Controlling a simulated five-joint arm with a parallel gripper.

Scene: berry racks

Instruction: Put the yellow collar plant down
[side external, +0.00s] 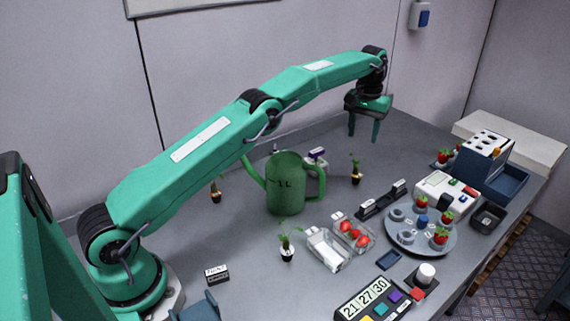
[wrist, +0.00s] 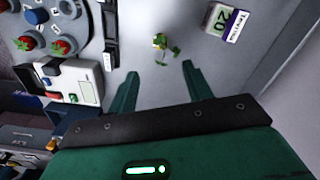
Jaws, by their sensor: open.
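My gripper (side external: 363,138) is open and empty, held above the back of the table with its fingers pointing down. In the wrist view its two green fingers (wrist: 158,72) are spread apart. A small plant with what looks like a yellow collar (side external: 356,178) stands upright on the table, below and in front of my gripper. It also shows in the wrist view (wrist: 159,42), beyond the fingertips and between their lines, apart from both. Two other small plants stand farther left: one near the front (side external: 287,252) with a pale collar, one at the back (side external: 215,195) with an orange-looking collar.
A green watering can (side external: 287,185) stands left of the plant. A white and purple block (side external: 317,155) is behind it. A black holder (side external: 381,200), a clear box of strawberries (side external: 353,235) and a round grey berry rack (side external: 421,240) lie to the front and right. Bare table surrounds the plant.

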